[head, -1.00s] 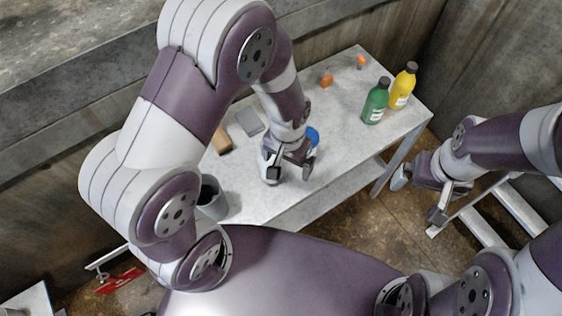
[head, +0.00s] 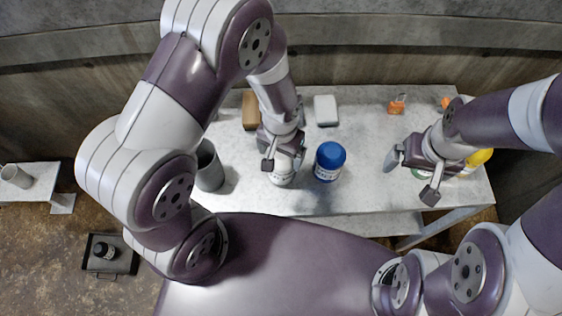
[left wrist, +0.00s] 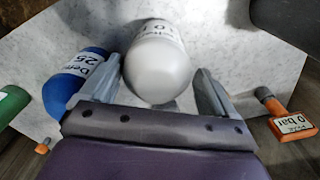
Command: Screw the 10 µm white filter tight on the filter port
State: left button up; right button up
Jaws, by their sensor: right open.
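The white filter (head: 281,174) stands on the table under my left gripper (head: 284,160). In the left wrist view the filter (left wrist: 160,62) lies between the two fingers of my left gripper (left wrist: 158,85), with a narrow gap seeming to show on each side, so the gripper looks open around it. Its label is only partly readable. A blue filter (head: 330,160) stands just to the right; its label in the left wrist view (left wrist: 75,83) shows 25. My right gripper (head: 410,178) is open and empty over the table's right part. I cannot make out the filter port.
A brown block (head: 250,110) and a grey block (head: 326,110) lie behind. Orange tags (head: 397,104) are at the back right. A yellow bottle (head: 480,157) is partly hidden by my right arm. A black tray (head: 122,262) is on the floor.

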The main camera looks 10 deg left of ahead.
pick_arm(q)
jog(key=shift+w+d, duration=0.1)
jog(key=shift+d, duration=0.2)
jog(key=c, duration=0.6)
jog(key=shift+o, duration=0.2)
jog(key=shift+a+r, duration=0.15)
jog(key=shift+r, duration=0.1)
jog(key=shift+r+p, duration=0.3)
jog(key=shift+p, duration=0.25)
notch_tip(320, 180, up, 2)
jog(key=shift+r+p, duration=0.1)
jog(key=shift+p, duration=0.9)
jog(key=shift+r+p, duration=0.95)
jog(key=shift+f, duration=0.1)
pick_arm(e)
jog(key=r, duration=0.4)
jog(key=shift+d+r, duration=0.2)
jog(key=shift+r, duration=0.2)
